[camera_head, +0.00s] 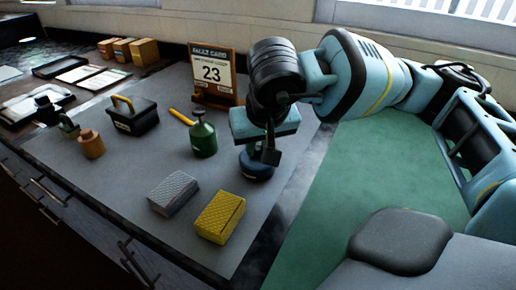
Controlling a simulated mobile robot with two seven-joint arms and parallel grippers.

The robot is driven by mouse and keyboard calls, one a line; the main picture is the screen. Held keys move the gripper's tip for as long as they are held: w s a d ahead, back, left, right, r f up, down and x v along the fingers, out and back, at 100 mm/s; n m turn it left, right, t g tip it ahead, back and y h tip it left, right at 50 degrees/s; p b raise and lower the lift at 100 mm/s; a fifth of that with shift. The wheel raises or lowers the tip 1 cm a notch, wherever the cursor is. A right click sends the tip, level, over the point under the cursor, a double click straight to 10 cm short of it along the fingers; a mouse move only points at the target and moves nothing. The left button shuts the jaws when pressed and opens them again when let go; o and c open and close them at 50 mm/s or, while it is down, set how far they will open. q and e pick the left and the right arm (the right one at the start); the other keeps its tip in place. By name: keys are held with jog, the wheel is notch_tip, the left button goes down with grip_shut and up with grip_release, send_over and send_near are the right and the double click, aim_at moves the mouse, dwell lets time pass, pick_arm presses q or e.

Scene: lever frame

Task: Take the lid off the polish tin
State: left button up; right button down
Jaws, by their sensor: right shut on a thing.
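The polish tin (257,168) is a low, round, dark blue tin on the grey mat, near its right edge. My right gripper (266,153) points down over it, with its fingers at the top of the tin. It is shut on the tin's lid. The fingers hide much of the top, and I cannot tell whether the lid is apart from the body. My left gripper is not in view.
A green oil can (203,138) stands left of the tin. A grey block (173,194) and a yellow block (220,216) lie in front. A card stand (214,74) is behind. A black toolbox (134,118) and small brown jar (91,144) stand left.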

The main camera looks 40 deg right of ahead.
aim_at(254, 158)
jog(key=shift+r, duration=0.45)
jog(key=r, duration=0.1)
jog(key=a+r, duration=0.1)
jog(key=shift+w+r, duration=0.1)
jog(key=shift+r, duration=0.25)
jog(key=w+a, duration=0.1)
jog(key=a, duration=0.4)
jog(key=w+a+r, duration=0.1)
jog(key=a, duration=0.3)
jog(key=w+a+b, duration=0.1)
jog(key=a, duration=0.4)
jog(key=shift+a+r, duration=0.2)
jog(key=shift+a, duration=0.15)
